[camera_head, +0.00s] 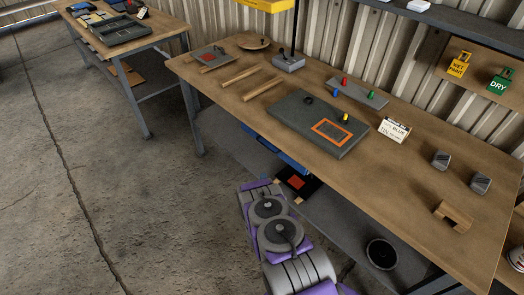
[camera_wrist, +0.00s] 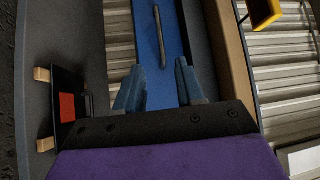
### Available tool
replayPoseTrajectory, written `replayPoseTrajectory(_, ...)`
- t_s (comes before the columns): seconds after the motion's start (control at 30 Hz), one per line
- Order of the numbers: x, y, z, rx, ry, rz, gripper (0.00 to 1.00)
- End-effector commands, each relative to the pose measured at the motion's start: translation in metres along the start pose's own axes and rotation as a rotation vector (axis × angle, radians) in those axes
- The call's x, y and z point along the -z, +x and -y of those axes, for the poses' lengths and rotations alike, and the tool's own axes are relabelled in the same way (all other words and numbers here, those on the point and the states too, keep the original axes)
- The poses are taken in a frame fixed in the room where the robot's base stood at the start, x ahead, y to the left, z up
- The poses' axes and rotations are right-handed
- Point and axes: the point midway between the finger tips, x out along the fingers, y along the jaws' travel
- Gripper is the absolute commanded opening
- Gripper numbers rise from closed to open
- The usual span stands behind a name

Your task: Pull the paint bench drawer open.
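The paint bench (camera_head: 400,185) is a wooden-topped table in the head view. Its blue drawer front (camera_head: 262,140) shows under the front edge, partly hidden by the bench top, and looks close to the bench; I cannot tell if it is fully shut. In the wrist view the blue drawer front (camera_wrist: 177,30) fills the middle, with a thin grey bar handle (camera_wrist: 160,38) on it. My gripper (camera_wrist: 160,80) is open. Contact is not visible.
A dark panel with a red square (camera_head: 297,183) and wooden blocks lies on the lower shelf, beside my gripper. A round black item (camera_head: 381,253) is also below. The bench top holds a dark grey board (camera_head: 290,112) and several small items. The floor (camera_head: 110,180) at left is clear.

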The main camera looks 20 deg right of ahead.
Motion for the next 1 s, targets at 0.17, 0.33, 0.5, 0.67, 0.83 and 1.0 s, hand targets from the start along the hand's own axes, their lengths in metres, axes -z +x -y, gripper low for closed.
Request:
replayPoseTrajectory(0.17, 0.003, 0.034, 0.000, 0.007, 0.003, -0.005, 0.38)
replayPoseTrajectory(0.33, 0.000, 0.067, 0.000, 0.007, -0.001, -0.003, 0.38)
replayPoseTrajectory(0.5, -0.001, 0.098, 0.000, 0.005, -0.004, -0.003, 0.38)
replayPoseTrajectory(0.67, -0.001, 0.125, -0.001, 0.002, -0.003, -0.001, 0.38)
replayPoseTrajectory(0.83, 0.001, 0.147, -0.001, 0.001, -0.002, -0.002, 0.38)
replayPoseTrajectory(1.0, 0.001, 0.160, 0.001, 0.004, -0.003, -0.002, 0.38)
